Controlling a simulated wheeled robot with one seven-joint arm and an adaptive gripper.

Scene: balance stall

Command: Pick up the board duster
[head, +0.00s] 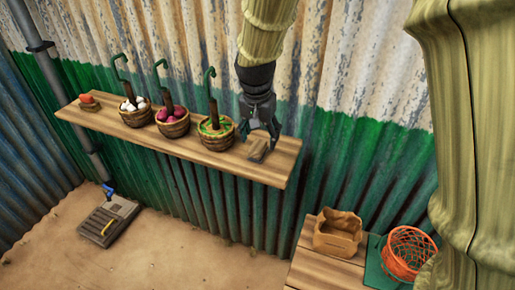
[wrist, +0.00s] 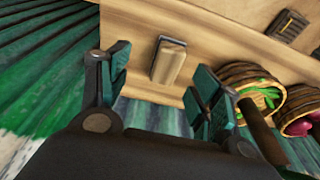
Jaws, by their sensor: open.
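The board duster (head: 257,150) is a small tan-and-brown block lying on the wooden shelf (head: 279,167), near its right end. In the wrist view the duster (wrist: 169,62) shows between and beyond the fingers, with its whole upper face in view. My gripper (head: 259,130) is open and empty. It points down just above the duster, with a finger to either side of it in the picture. In the wrist view my gripper's fingers (wrist: 162,78) stand apart, and no contact with the duster shows.
A basket of green vegetables (head: 215,132) stands close left of my gripper, with red (head: 173,122) and white (head: 136,112) produce baskets beyond. Green hooked stems rise from them. A corrugated wall (head: 340,130) stands behind. A lower wooden table (head: 325,268) is at bottom right.

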